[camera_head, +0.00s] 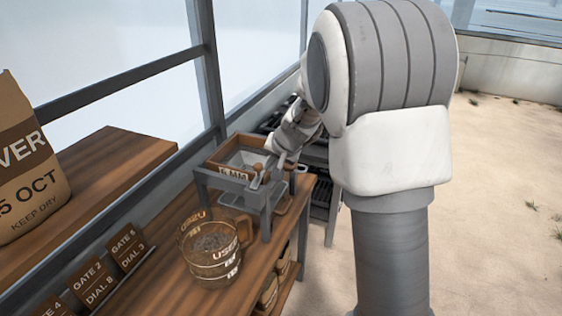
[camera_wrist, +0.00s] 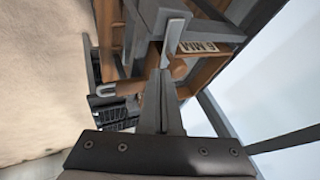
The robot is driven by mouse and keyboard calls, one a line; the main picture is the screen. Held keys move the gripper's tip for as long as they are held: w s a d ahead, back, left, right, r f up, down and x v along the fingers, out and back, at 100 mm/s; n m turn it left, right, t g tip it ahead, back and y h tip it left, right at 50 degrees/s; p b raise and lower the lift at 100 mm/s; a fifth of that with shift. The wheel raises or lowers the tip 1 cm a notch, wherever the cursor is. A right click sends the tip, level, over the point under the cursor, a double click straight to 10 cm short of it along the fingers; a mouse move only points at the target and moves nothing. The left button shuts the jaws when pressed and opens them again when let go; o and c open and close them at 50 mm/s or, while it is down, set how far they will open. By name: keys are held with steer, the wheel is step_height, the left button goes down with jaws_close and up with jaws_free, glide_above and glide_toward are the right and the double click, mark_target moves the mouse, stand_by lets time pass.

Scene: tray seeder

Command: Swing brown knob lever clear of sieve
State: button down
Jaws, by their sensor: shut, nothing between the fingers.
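The sieve (camera_head: 238,160) is a brown wooden frame with a grey hopper-like inside, set on a grey stand (camera_head: 232,186) and labelled "6 MM". Its labelled edge (camera_wrist: 205,47) shows in the wrist view. Small brown knobs (camera_head: 257,168) show at its near right side. My gripper (camera_head: 281,158) is at that side, and the arm partly hides the lever there. In the wrist view my gripper (camera_wrist: 161,75) is shut and empty, with its fingertips beside a brown knob (camera_wrist: 179,69). I cannot tell whether they touch. A brown rod (camera_wrist: 131,87) with a grey forked end lies left of the fingers.
A glass measuring jug (camera_head: 212,262) of dark grains stands on the wooden bench (camera_head: 175,278) in front. Gate and dial plates (camera_head: 88,274) stand at the left, below a shelf (camera_head: 112,160) with a paper sack (camera_head: 25,185). Dark trays (camera_head: 321,197) are behind. Sandy floor is open at right.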

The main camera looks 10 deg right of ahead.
mark_target(257, 164)
steer(key=shift+w+a, duration=0.1)
steer(key=shift+a, duration=0.05)
